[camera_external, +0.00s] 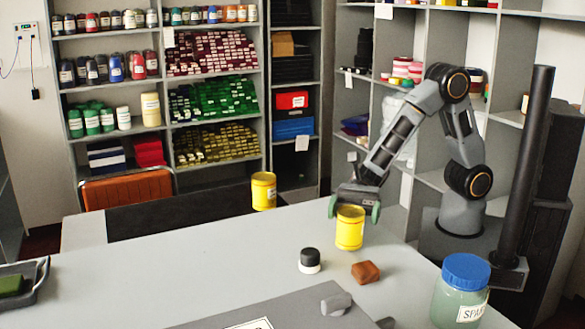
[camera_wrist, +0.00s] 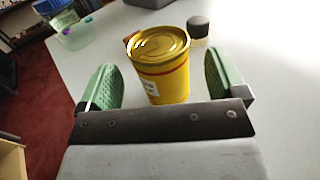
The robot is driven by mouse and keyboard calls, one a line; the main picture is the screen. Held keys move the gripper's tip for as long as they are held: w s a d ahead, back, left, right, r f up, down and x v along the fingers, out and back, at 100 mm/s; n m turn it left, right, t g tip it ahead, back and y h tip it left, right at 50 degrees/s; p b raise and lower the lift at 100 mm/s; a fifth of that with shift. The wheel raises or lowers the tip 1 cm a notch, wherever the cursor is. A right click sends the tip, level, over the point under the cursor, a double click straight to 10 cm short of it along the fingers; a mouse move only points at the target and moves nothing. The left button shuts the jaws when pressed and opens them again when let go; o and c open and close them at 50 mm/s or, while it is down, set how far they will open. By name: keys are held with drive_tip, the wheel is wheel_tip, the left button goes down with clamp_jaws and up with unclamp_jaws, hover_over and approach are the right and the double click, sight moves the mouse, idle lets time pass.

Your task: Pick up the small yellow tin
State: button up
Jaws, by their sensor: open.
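A yellow tin (camera_external: 350,231) stands upright on the counter, directly below and between my gripper's fingers. In the wrist view the tin (camera_wrist: 163,75) shows its lid, a red band and a white label, with a gap to the green pads on both sides. My gripper (camera_external: 354,209) is open and points down at the tin; it also shows open in the wrist view (camera_wrist: 161,82). A second yellow tin (camera_external: 263,191) stands upright farther back, at the counter's far edge. I cannot tell for sure which of the two is smaller.
A black-capped jar (camera_external: 309,260) and a reddish-brown block (camera_external: 366,272) stand near the tin. A dark tray (camera_external: 38,290) is at left. The counter's left middle (camera_external: 170,262) is clear.

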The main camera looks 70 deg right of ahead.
sight(348, 225)
drive_tip(key=shift+a, duration=1.7)
drive_tip(key=shift+c, duration=0.3)
drive_tip(key=c, duration=1.1)
drive_tip(key=shift+r, duration=0.15)
